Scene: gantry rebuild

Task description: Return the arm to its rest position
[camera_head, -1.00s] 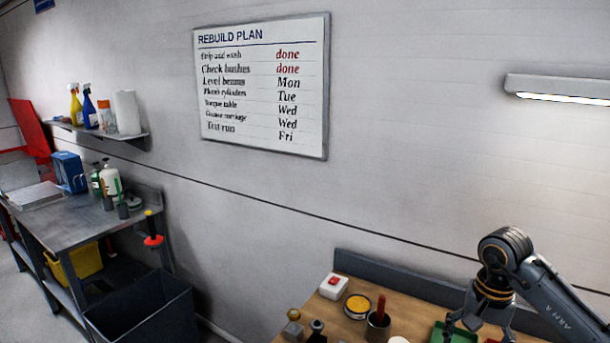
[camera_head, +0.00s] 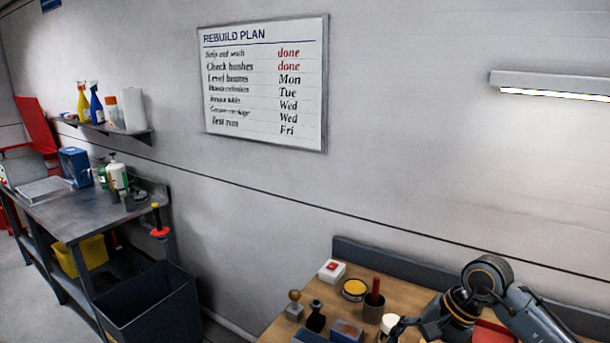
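My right arm comes in from the lower right over the wooden workbench (camera_head: 394,289). Its dark wrist has bronze-coloured rings. My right gripper (camera_head: 418,331) is low over the bench near the bottom edge, pointing down and to the left, close to a white-topped container (camera_head: 390,322). The frame edge cuts off part of the fingers, so I cannot tell whether they are open or shut. I see nothing clearly held in it. My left arm and gripper are not in view.
On the bench are a white box with a red button (camera_head: 332,271), a yellow-topped tin (camera_head: 354,289), a cup with a red handle (camera_head: 374,306) and a red tray (camera_head: 492,334). A dark open bin (camera_head: 150,309) stands left, beside a metal bench (camera_head: 80,217).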

